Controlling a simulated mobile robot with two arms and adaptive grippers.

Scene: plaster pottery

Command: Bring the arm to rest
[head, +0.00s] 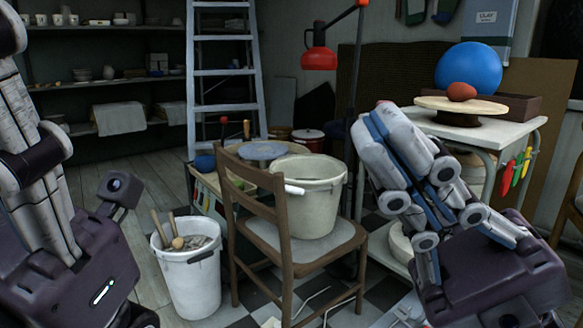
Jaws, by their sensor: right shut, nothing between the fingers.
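My right gripper (384,135) shows at the right of the head view, pointing up and to the left. Its grey-white fingers are together with nothing between them. It appears in front of the side table and to the right of the bucket on the chair; I cannot tell its exact distance to either. My left arm's end (70,275) stands at the left edge, partly cut off by the frame. Its fingertips cannot be made out, so I cannot tell whether that gripper is open or shut.
A wooden chair (282,205) bears a large pale bucket (318,205). A white bucket with tools (192,285) stands on the floor. The side table (528,135) bears a blue ball (468,68) and a brown lump (461,91) on a round board. A ladder (224,72) and a red lamp (319,58) stand behind.

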